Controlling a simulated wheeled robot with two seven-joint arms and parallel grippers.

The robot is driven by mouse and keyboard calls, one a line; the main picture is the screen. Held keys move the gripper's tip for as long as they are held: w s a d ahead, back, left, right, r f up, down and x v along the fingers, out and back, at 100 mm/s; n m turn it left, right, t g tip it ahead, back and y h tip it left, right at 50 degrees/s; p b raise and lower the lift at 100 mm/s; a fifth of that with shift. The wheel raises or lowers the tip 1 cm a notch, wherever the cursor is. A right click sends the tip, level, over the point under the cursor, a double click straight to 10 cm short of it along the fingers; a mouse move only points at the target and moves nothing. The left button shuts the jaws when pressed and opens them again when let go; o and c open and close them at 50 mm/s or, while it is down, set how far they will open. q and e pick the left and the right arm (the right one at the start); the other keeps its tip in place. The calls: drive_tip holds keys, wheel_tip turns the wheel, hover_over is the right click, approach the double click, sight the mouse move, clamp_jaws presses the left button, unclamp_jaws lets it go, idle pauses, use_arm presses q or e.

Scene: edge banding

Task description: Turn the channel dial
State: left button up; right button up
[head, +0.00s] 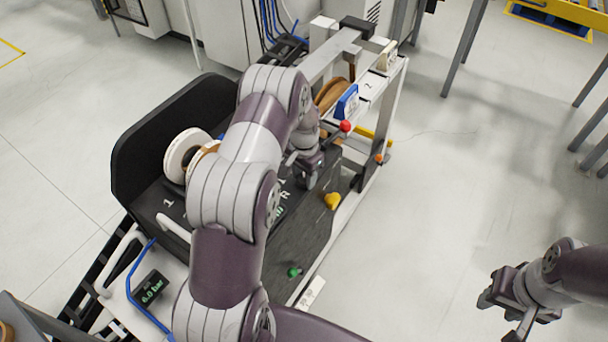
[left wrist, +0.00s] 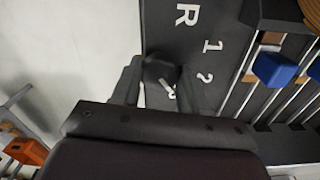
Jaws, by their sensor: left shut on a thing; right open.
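The channel dial (left wrist: 160,72) is a dark round knob with a pale pointer on the machine's black panel. In the left wrist view it sits between the two fingers of my left gripper (left wrist: 158,88), which is shut on it. The panel markings R (left wrist: 186,15), 1 (left wrist: 212,46) and 2 (left wrist: 205,78) stand beside the dial. In the head view my left gripper (head: 308,170) is down at the black panel and hides the dial. My right gripper (head: 512,300) is open and empty at the lower right, away from the machine.
A white reel (head: 183,153) and a brown reel (head: 331,94) sit on the machine. A display (head: 152,288) reads 6.0 bar.

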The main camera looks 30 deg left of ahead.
sight(304, 177)
use_arm(q)
drive_tip(key=shift+m, duration=1.3)
drive_tip(key=o, duration=1.1)
drive_tip(key=shift+c, duration=0.2)
wheel_tip(304, 177, up, 13)
drive_tip(key=b, duration=0.1)
drive_tip(key=shift+f, duration=0.15)
